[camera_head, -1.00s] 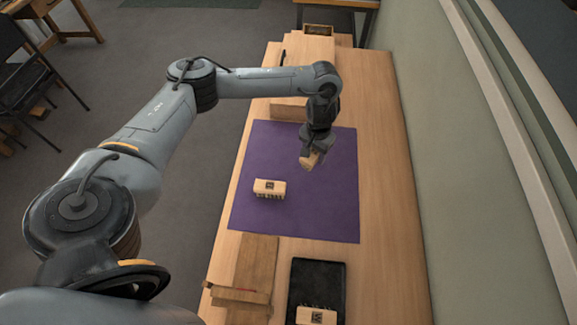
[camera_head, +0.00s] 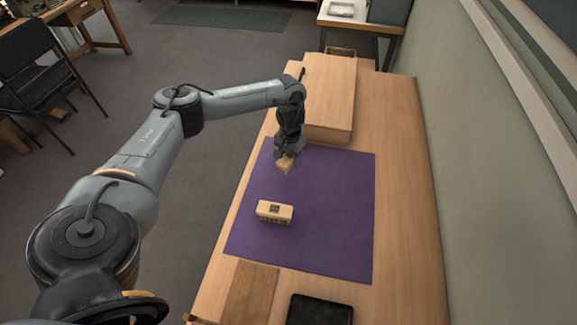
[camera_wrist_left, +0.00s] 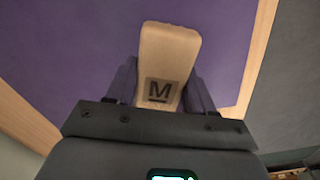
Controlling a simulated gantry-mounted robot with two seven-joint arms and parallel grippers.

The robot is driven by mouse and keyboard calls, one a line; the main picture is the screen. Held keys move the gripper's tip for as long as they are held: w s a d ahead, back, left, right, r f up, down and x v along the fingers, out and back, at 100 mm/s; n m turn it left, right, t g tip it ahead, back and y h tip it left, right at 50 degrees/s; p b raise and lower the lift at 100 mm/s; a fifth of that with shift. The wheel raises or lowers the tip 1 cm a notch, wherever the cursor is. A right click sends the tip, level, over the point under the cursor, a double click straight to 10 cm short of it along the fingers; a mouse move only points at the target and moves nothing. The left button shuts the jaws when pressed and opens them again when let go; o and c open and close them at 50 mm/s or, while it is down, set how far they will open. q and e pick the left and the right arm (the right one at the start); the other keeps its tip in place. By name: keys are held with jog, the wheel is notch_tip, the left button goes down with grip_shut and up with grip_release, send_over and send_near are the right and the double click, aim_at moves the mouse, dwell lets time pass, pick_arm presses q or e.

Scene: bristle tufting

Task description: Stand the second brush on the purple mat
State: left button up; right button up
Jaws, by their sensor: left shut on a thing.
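A wooden brush block (camera_head: 274,211) stands on the purple mat (camera_head: 335,215), with dark bristle tufts under it and a dark square mark on its top. My left gripper (camera_head: 287,157) is shut on another wooden brush (camera_head: 285,165) over the back left part of the mat. In the left wrist view this held brush (camera_wrist_left: 168,55) shows a printed "M" and sits between the fingers. Its bristles are hidden, and I cannot tell whether it touches the mat. My right gripper is not in view.
A wooden box (camera_head: 330,95) stands behind the mat. A black tray (camera_head: 320,311) and a wooden board (camera_head: 250,290) lie at the front of the table. The mat's right half is clear. A wall runs along the right.

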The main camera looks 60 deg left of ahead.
aim_at(288, 162)
pick_arm(q)
jog(key=shift+a+f, duration=0.3)
jog(key=shift+a, duration=0.15)
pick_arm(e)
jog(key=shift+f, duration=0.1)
pick_arm(q)
jog(key=shift+f, duration=0.15)
notch_tip(288, 162, down, 3)
jog(key=shift+r+b, duration=0.1)
jog(key=shift+b, duration=0.4)
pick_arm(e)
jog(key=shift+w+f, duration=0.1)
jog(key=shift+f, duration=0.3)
pick_arm(q)
jog(key=shift+f, duration=0.45)
jog(key=shift+f, duration=0.15)
jog(key=o, duration=1.1)
